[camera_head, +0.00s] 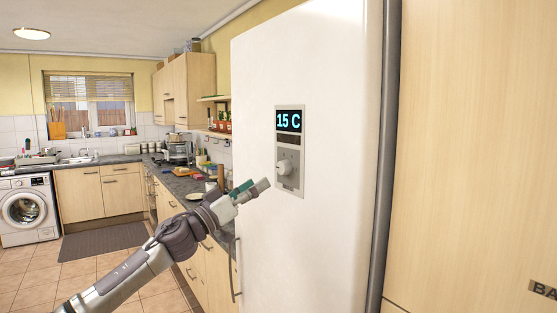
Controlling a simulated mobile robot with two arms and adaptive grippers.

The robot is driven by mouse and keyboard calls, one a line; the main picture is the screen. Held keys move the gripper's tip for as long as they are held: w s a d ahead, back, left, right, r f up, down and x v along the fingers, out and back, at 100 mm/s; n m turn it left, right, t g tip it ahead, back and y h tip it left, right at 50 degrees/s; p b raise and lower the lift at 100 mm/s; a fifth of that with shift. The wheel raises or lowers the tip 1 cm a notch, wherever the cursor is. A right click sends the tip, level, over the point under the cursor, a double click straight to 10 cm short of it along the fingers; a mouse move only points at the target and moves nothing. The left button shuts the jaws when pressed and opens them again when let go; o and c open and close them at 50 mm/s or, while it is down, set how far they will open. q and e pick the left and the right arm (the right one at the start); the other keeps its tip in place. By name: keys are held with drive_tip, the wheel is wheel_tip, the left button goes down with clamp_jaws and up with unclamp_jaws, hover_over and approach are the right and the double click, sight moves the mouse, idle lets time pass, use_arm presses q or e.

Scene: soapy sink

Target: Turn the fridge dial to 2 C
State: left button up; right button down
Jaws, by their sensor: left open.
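The white fridge (310,255) stands upright in the middle of the view. A grey panel on its door carries a display (289,121) that reads 15 C in blue. Below the display is the round, light dial (286,168). My left gripper (262,184) is in front of the fridge door, just left of and slightly below the dial. It looks apart from the dial and holds nothing that I can see. The side-on angle hides most of the gap between its fingers. My right gripper is not in view.
A counter (185,187) with several kitchen items runs along the wall behind my left arm. A washing machine (26,209) stands at the far left. A dark mat (104,241) lies on the tiled floor. A wooden panel (470,150) closes off the right side.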

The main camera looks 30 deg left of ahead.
sight(280, 169)
use_arm(q)
drive_tip(key=p+x, duration=0.3)
drive_tip(key=x, duration=0.4)
drive_tip(key=shift+w+p, duration=0.25)
drive_tip(key=shift+p, duration=0.05)
drive_tip(key=shift+w+d+r, duration=0.1)
drive_tip(key=shift+w+d, duration=0.05)
drive_tip(key=shift+w, duration=0.3)
drive_tip(key=c, duration=1.1)
drive_tip(key=shift+c, duration=0.2)
